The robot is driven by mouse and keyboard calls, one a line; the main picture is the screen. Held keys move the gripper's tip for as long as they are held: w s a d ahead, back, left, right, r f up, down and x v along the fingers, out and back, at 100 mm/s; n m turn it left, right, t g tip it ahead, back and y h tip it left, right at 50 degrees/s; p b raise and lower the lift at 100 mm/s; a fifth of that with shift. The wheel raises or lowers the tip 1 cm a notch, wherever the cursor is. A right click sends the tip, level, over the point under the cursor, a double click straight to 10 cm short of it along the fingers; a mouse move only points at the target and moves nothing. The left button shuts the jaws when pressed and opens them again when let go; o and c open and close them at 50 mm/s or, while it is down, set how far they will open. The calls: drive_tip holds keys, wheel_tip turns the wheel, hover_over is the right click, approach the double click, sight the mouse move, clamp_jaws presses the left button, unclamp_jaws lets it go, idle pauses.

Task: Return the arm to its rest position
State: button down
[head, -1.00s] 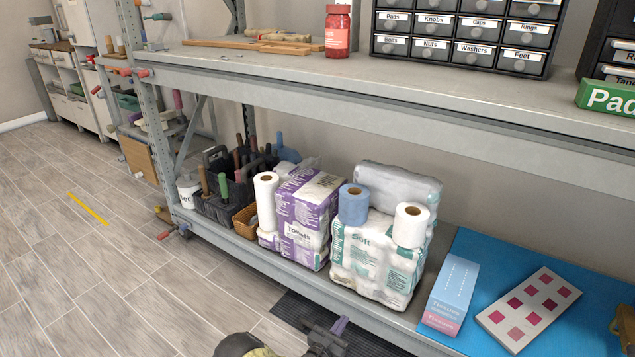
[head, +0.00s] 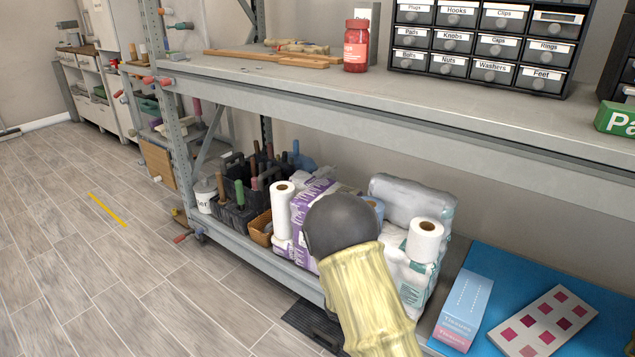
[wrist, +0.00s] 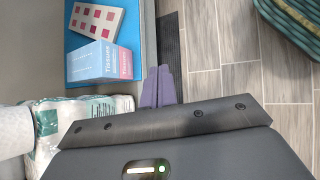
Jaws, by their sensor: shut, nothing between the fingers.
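My gripper (wrist: 158,74) shows in the wrist view as two purple fingers side by side, shut with nothing between them. They point towards the rack's lower shelf edge and the dark mat strip beside it, touching nothing that I can see. In the head view my arm, with a black rounded joint and a yellow sleeve, rises from the bottom in front of the lower shelf. It covers part of the paper packs; the fingers cannot be made out there.
The rolling rack (head: 290,92) fills the right side. Its lower shelf holds paper-roll packs (head: 410,205), a tissue box (head: 463,310) and a color-dotted box (head: 545,322) on a blue mat (head: 490,262). Open wooden floor (head: 110,270) lies left.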

drive_tip(key=s+a+r+m+t+y+p, duration=0.2)
drive_tip(key=s+r+m+y, duration=0.3)
drive_tip(key=r, duration=0.5)
drive_tip(key=s+a+r+m+t+y+p, duration=0.1)
drive_tip(key=s+a+r+m+t+y, duration=0.1)
drive_tip(key=s+r+m+y, duration=0.5)
wheel_tip(320, 180, up, 40)
drive_tip(key=w+n+h+p, duration=0.1)
drive_tip(key=w+h+p, duration=0.1)
drive_tip(key=p, duration=3.5)
drive_tip(key=shift+w+a+f+h+p, duration=0.15)
drive_tip(key=shift+w+f+h+p, duration=0.15)
drive_tip(key=shift+h, duration=0.1)
